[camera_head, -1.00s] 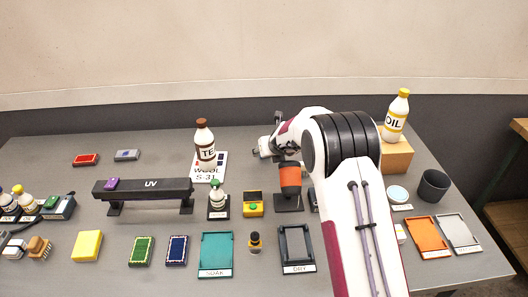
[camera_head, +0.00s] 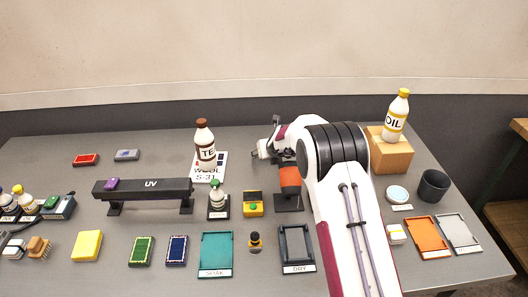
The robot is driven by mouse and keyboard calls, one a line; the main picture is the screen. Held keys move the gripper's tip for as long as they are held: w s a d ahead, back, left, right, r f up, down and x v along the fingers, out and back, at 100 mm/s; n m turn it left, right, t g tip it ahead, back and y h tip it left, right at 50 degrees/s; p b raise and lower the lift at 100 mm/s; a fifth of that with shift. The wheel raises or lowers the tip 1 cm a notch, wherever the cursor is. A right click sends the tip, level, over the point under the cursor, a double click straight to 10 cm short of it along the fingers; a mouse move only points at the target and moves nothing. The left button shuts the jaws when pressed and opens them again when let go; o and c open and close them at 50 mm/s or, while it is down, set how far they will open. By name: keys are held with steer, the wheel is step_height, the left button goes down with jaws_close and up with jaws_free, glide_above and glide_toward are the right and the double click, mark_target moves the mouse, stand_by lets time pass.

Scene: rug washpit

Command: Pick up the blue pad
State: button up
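The blue pad (camera_head: 177,250) lies flat on the table near the front, with a pale edge around its dark blue top. It is just right of a green pad (camera_head: 141,251) and left of the teal SOAK tray (camera_head: 216,254). My gripper (camera_head: 260,150) is over the back middle of the table, well behind and to the right of the blue pad and apart from it. It is small and partly hidden by my arm, so I cannot tell whether its fingers are open.
The UV bar (camera_head: 143,188) stands on legs behind the pads, with a purple block on it. A yellow block (camera_head: 87,246) lies at left.

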steer(key=c, duration=1)
steer(key=shift+r, duration=0.2)
step_height(320, 180, up, 10)
steer(key=shift+f, duration=0.15)
stand_by(0.5)
stand_by(0.4)
